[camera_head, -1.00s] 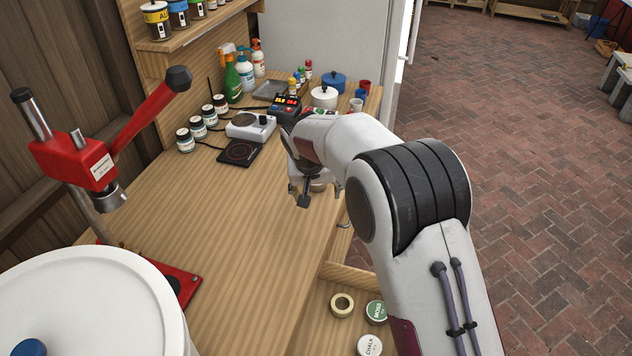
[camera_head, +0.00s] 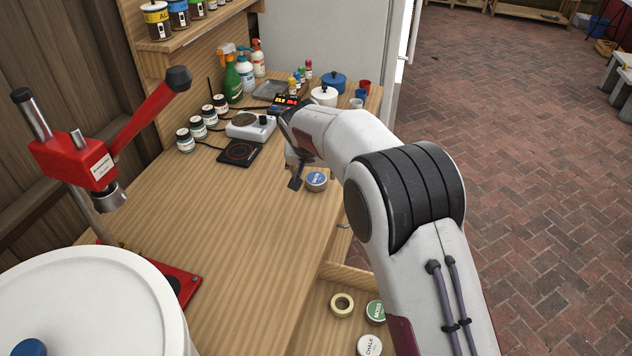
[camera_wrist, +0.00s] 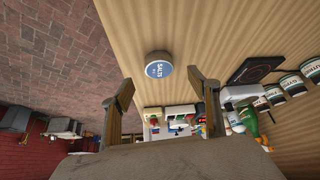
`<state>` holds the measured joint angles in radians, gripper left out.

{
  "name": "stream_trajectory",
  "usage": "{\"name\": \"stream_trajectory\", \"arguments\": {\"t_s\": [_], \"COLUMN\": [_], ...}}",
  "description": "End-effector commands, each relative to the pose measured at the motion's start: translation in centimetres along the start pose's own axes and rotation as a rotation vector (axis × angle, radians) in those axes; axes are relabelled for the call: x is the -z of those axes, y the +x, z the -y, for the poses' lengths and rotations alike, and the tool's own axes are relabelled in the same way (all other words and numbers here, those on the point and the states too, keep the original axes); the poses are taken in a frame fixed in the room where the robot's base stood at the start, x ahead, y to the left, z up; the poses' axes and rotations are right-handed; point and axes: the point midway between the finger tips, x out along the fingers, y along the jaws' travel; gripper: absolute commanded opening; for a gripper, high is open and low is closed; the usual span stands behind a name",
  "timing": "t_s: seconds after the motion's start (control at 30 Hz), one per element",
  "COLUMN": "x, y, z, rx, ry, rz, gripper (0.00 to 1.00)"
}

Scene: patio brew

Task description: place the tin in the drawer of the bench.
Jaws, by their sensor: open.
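A small round tin (camera_head: 316,182) with a blue lid stands upright on the bench top, near its right edge. Its lid seems to read SALTS in the wrist view (camera_wrist: 158,67). My gripper (camera_wrist: 160,84) is open and empty, and the tin shows beyond and between its fingertips without visible contact. In the head view one dark finger (camera_head: 296,183) shows just left of the tin; the other finger is hidden. The bench drawer (camera_head: 345,277) is open at the bottom, partly covered by my arm.
The drawer holds a tape roll (camera_head: 342,304), a green-labelled tin (camera_head: 376,312) and a CHALK tin (camera_head: 370,346). A hot plate (camera_head: 240,152) and a white scale-like device (camera_head: 250,126) stand left of my gripper. The bench middle (camera_head: 220,215) is clear.

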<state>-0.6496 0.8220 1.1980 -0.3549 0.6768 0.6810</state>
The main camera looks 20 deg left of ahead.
Motion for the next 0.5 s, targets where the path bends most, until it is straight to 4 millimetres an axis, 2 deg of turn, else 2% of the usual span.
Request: {"name": "stream_trajectory", "arguments": {"t_s": [0.2,0.5], "x": [-0.1,0.0], "y": [1.5,1.7], "z": [0.0,0.0], "rx": [0.0,0.0], "ry": [0.0,0.0], "rz": [0.001,-0.001], "gripper": [0.6,0.6]}}
